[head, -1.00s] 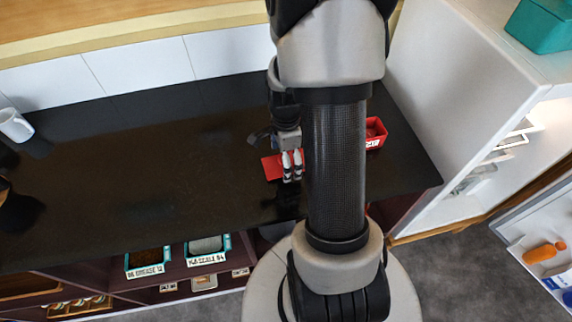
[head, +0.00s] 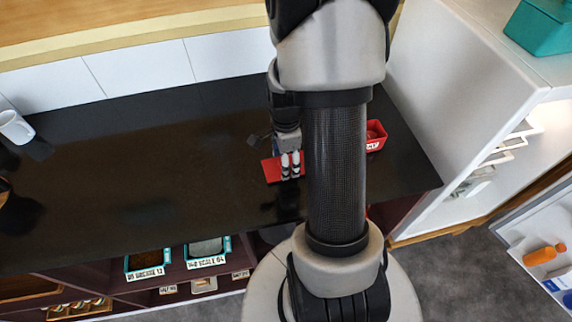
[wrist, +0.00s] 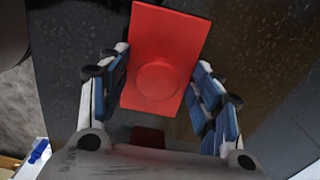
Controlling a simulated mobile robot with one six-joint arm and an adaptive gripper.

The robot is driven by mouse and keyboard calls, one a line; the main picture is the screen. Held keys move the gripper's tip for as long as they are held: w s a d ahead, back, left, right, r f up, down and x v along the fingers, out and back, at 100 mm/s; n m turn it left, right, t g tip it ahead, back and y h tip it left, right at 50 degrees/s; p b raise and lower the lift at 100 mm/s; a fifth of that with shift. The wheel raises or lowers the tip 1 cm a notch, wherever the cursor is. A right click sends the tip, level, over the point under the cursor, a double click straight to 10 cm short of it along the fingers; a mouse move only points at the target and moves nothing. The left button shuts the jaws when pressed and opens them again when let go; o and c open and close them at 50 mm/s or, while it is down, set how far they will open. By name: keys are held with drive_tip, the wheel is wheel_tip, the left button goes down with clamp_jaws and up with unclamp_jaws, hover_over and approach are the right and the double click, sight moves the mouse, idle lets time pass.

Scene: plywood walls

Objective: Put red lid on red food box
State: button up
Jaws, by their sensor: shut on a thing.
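The red lid (head: 270,171) is a flat red rectangle at my gripper (head: 291,166), over the black counter. In the wrist view, the lid (wrist: 178,35) has a round raised knob and lies between the two blue-padded fingers of my gripper (wrist: 162,60). My gripper is shut on it. I cannot tell how high the lid is above the counter. The red food box (head: 376,136) is a small red tub with a white label, on the counter to the right of my gripper. My arm hides the space between them and part of the box's left side.
The black counter (head: 140,150) is clear to the left of my gripper. A white shelf unit (head: 455,90) rises close to the right of the box. Teal-trimmed bins (head: 147,264) sit below the counter's front edge.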

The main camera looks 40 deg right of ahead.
drive_tip(key=shift+s+a+f, duration=0.1)
drive_tip(key=shift+s+a, duration=0.05)
drive_tip(key=shift+s, duration=0.05)
